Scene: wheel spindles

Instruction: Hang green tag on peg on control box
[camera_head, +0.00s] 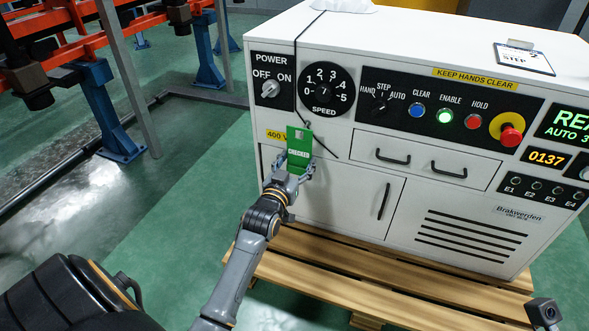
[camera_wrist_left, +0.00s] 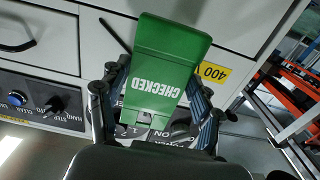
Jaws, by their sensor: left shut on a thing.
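The green tag (camera_head: 299,147), marked CHECKED, is upright against the front of the white control box (camera_head: 345,205), below the speed dial. My left gripper (camera_head: 297,172) is shut on the tag's lower part. In the left wrist view the tag (camera_wrist_left: 166,66) sits between the two fingers of the left gripper (camera_wrist_left: 155,85), its lettering upside down. A small dark part (camera_head: 307,124) shows just above the tag; I cannot tell whether it is the peg or whether the tag touches it. My right gripper is not in view.
A thin black cord (camera_head: 297,70) hangs from the box top down past the speed dial (camera_head: 325,88). Knobs, buttons and drawer handles (camera_head: 393,157) stick out to the right. The box stands on a wooden pallet (camera_head: 300,275). Orange and blue racking (camera_head: 100,95) stands at the left.

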